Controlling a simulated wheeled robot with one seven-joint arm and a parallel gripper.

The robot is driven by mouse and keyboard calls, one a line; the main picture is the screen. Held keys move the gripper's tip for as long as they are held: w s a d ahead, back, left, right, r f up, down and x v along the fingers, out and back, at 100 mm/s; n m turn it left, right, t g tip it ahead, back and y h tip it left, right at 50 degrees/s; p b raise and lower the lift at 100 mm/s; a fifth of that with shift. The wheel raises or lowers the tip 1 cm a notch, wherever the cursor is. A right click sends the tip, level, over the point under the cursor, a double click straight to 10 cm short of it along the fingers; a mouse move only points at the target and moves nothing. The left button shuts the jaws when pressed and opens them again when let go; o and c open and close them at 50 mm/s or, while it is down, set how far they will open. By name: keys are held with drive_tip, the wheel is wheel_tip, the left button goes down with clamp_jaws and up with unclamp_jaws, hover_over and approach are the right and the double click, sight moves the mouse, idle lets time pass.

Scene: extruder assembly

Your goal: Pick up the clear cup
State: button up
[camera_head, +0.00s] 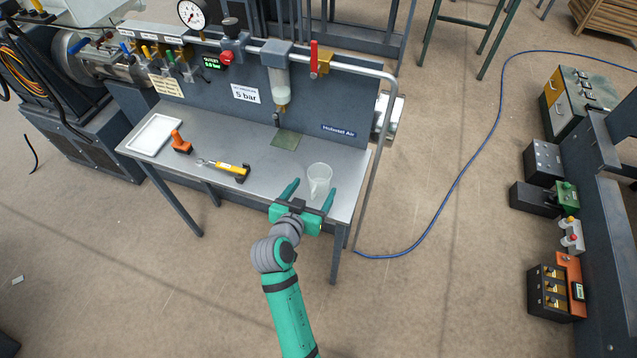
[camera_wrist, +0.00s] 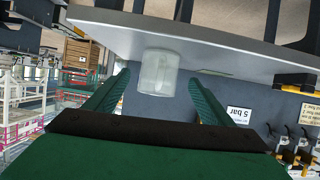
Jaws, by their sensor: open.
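The clear cup (camera_head: 319,178) stands upright near the front right of the grey metal bench (camera_head: 225,170). My gripper (camera_head: 309,188) is open at the bench's front edge, with its two green fingers pointing toward the cup. In the wrist view the clear cup (camera_wrist: 158,73) shows between and just beyond the fingertips of my gripper (camera_wrist: 160,82), with a gap on both sides. The fingers do not appear to touch it. The wrist view looks upside down.
A blue hose (camera_head: 452,180) runs along the floor at right.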

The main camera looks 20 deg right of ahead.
sight(323, 174)
drive_tip(key=x, duration=0.5)
drive_tip(key=shift+w+d, duration=0.15)
drive_tip(key=shift+d, duration=0.1)
drive_tip(key=shift+w, duration=0.25)
drive_tip(key=shift+d, duration=0.15)
drive_tip(key=shift+s+d, duration=0.1)
drive_tip(key=c, duration=1.1)
